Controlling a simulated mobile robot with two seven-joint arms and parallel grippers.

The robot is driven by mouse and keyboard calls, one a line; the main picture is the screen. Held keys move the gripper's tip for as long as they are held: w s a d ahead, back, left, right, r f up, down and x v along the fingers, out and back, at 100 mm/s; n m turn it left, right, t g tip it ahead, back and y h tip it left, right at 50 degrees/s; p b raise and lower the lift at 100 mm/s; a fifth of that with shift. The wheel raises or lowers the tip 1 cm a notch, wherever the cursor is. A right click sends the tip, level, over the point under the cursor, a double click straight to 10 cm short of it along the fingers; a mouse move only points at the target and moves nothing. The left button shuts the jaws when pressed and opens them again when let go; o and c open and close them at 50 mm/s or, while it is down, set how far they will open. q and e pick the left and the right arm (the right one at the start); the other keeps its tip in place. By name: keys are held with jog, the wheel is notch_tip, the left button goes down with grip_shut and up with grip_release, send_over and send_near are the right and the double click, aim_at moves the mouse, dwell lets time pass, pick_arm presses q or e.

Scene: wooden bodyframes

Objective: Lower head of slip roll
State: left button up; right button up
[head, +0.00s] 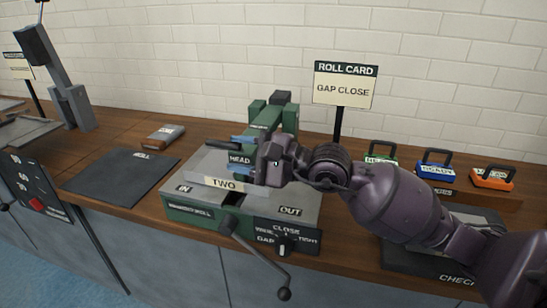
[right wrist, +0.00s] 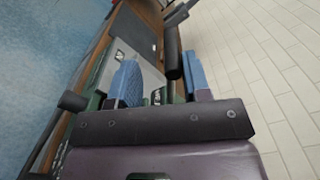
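The slip roll (head: 190,213) is a green and grey machine on the wooden bench, with IN and OUT plates. Its green head (head: 268,118) stands raised at the back, with a dark part labelled HEAD at its front. My right gripper (head: 241,156) reaches in from the right, its blue fingers apart above and below the HEAD label. In the right wrist view the fingers (right wrist: 163,82) stand wide apart, with the label and a dark bar between them. Whether they touch the head I cannot tell. My left gripper is not in view.
A sheet marked TWO (head: 222,181) lies on the roll. A gap selector (head: 284,240) and crank handle (head: 255,257) are in front. A ROLL CARD sign (head: 344,88) reads GAP CLOSE. A dark mat (head: 122,176) lies left; coloured tagged blocks (head: 436,168) stand right.

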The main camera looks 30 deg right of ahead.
jog(key=v, duration=0.8)
jog(key=shift+s+d, duration=0.2)
jog(key=shift+s, duration=0.05)
dwell(0.4)
